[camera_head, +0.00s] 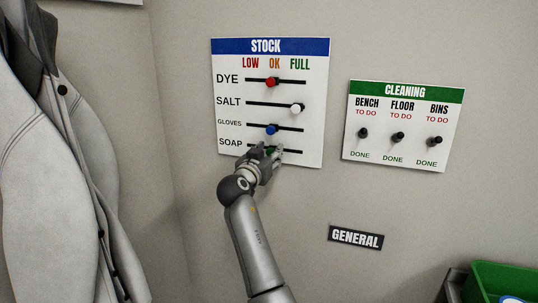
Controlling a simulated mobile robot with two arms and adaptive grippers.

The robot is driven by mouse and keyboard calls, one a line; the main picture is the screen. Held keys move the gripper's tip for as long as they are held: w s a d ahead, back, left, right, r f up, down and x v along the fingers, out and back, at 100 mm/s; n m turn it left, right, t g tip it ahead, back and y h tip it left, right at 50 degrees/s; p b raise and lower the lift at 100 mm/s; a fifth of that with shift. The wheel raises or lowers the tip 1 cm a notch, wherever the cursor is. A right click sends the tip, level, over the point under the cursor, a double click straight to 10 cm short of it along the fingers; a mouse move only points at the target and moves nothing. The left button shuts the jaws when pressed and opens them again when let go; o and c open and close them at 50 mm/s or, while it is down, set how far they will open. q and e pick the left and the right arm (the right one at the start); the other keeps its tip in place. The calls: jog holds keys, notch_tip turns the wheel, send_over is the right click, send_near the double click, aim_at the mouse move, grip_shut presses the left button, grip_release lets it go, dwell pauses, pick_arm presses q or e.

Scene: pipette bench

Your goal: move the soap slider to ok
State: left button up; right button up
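The STOCK board (232,110) hangs on the wall with rows for DYE, SALT, GLOVES and SOAP under LOW, OK and FULL. The soap slider's green knob (270,150) shows only in part between the fingers of my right gripper (268,152). It lies roughly below the OK heading, though its exact place is hard to tell. The fingers are at the soap track, around or beside the knob; their grip is too small and covered to judge. My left gripper is out of view.
The red dye knob (271,82), white salt knob (297,107) and blue gloves knob (271,129) sit above. A CLEANING board (400,163) is to the right, a GENERAL sign (356,238) below. Grey coats (60,170) hang left; a green bin (490,277) is lower right.

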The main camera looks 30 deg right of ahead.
jog(key=v, duration=0.7)
jog(key=shift+a, duration=0.2)
jog(key=shift+s+f, duration=0.1)
dwell(0.4)
